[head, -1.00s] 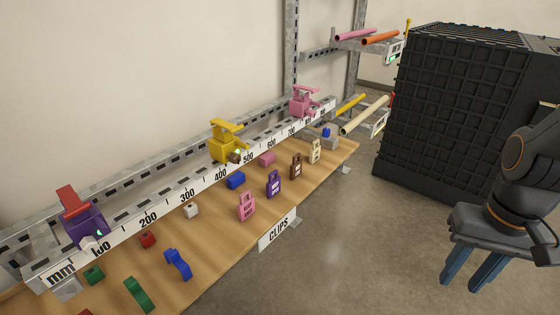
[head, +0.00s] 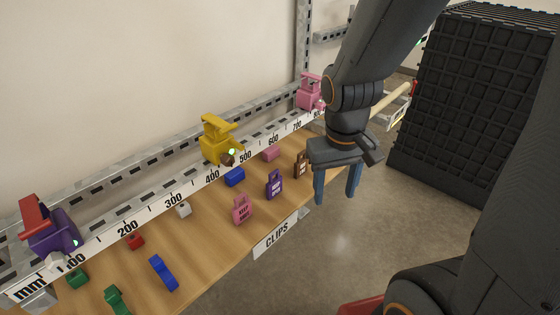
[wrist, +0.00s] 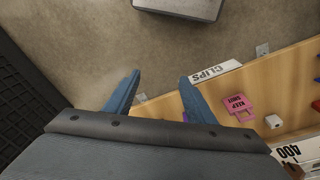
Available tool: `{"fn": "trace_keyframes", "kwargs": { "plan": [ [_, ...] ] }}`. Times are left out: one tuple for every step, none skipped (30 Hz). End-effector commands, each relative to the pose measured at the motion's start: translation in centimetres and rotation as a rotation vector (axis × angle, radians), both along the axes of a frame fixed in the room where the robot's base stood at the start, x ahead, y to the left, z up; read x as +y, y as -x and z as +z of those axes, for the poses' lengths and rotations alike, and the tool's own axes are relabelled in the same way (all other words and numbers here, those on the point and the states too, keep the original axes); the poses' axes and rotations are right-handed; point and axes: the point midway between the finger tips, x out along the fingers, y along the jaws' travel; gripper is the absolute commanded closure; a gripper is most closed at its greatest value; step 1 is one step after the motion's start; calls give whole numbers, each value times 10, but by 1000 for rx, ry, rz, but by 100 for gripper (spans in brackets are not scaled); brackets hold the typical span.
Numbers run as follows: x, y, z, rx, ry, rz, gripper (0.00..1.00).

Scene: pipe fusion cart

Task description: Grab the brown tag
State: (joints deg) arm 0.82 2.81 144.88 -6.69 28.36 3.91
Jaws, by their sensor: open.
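The brown tag (head: 300,165) stands on the wooden shelf in the head view, to the right of the purple tag (head: 274,185). My gripper (head: 336,190) is open and empty, with blue fingers pointing down, just right of the brown tag near the shelf's front edge. The gripper lies close to the tag in the picture but does not hold it. In the wrist view the open fingers (wrist: 155,88) show over the floor and shelf edge. The brown tag cannot be made out there.
The wooden shelf (head: 215,215) also carries a pink tag (head: 242,209), a blue block (head: 234,177) and several clips. A ruler rail with a yellow clamp (head: 217,140) and pink clamp (head: 309,92) runs behind. A black gridded cabinet (head: 480,110) stands right. Floor in front is open.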

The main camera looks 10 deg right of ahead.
Motion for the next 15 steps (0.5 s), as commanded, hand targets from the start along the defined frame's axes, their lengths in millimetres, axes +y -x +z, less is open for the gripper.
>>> {"fn": "trace_keyframes", "kwargs": {
  "plan": [
    [-11, -17, 3, -33, 29, 18, 50],
    [-19, -29, 4, -61, 47, 33, 50],
    [-28, -48, 5, -103, 71, 61, 50],
    [-34, -63, 6, -137, 86, 85, 50],
    [-39, -79, 6, -172, 97, 110, 50],
    [-44, -99, 7, -218, 105, 148, 50],
    [-45, -114, 7, -251, 106, 179, 50],
    [-46, -128, 7, -282, 102, 209, 50],
    [-46, -144, 6, -321, 91, 253, 50],
    [-44, -156, 5, -347, 78, 286, 50],
    [-41, -166, 3, -371, 60, 321, 50],
    [-37, -177, 1, -400, 35, 366, 50],
    [-33, -185, -2, -418, 12, 396, 50],
    [-29, -189, -4, -431, -12, 427, 50],
    [-24, -195, -7, -445, -44, 463, 50]
  ]
}}
